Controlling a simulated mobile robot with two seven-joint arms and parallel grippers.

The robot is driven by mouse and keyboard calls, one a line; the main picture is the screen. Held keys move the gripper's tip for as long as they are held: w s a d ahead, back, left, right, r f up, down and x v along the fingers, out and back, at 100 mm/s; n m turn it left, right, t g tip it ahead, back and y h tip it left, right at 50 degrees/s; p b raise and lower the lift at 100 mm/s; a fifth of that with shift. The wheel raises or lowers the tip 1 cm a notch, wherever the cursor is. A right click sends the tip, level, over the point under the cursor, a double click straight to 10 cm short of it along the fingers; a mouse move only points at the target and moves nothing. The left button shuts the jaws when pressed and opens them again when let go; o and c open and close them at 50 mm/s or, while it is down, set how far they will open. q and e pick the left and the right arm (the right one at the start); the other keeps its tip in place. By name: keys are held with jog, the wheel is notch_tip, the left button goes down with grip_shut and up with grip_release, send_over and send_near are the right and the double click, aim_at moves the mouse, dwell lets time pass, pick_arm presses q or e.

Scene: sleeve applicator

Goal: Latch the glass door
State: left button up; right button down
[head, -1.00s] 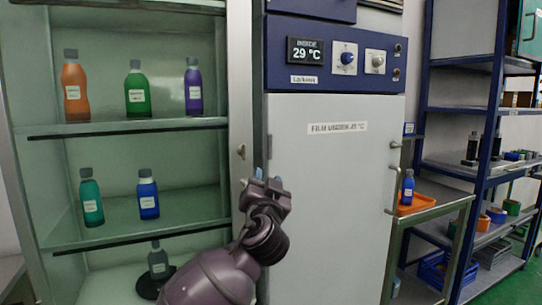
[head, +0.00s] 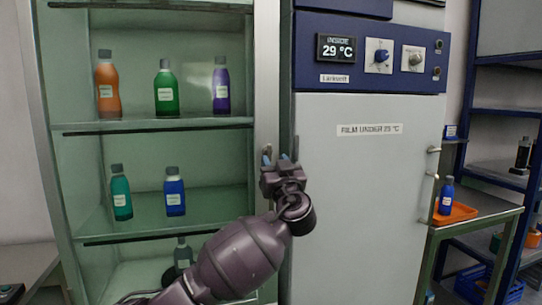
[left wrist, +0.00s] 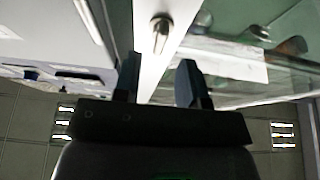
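The glass-fronted cabinet (head: 150,50) stands at the left in the head view, with a pale upright frame (head: 267,90) on its right side. I cannot tell whether its glass door is fully closed. In the left wrist view a small metal latch handle (left wrist: 160,32) sits on the white upright (left wrist: 150,72), beside the greenish glass (left wrist: 225,45). My left gripper (head: 281,160) is in front of the upright and hides the latch in the head view. Its fingers (left wrist: 158,82) are apart and empty, with the latch handle just beyond them. My right gripper is not in view.
Several bottles, such as the green one (head: 165,90), stand on the cabinet shelves. A grey oven (head: 365,190) with a blue control panel stands close on the right. Further right are a trolley with an orange tray (head: 455,213) and a blue rack (head: 490,120).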

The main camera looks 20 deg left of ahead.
aim_at(270, 153)
pick_arm(q)
jog(key=shift+x, duration=1.95)
grip_shut()
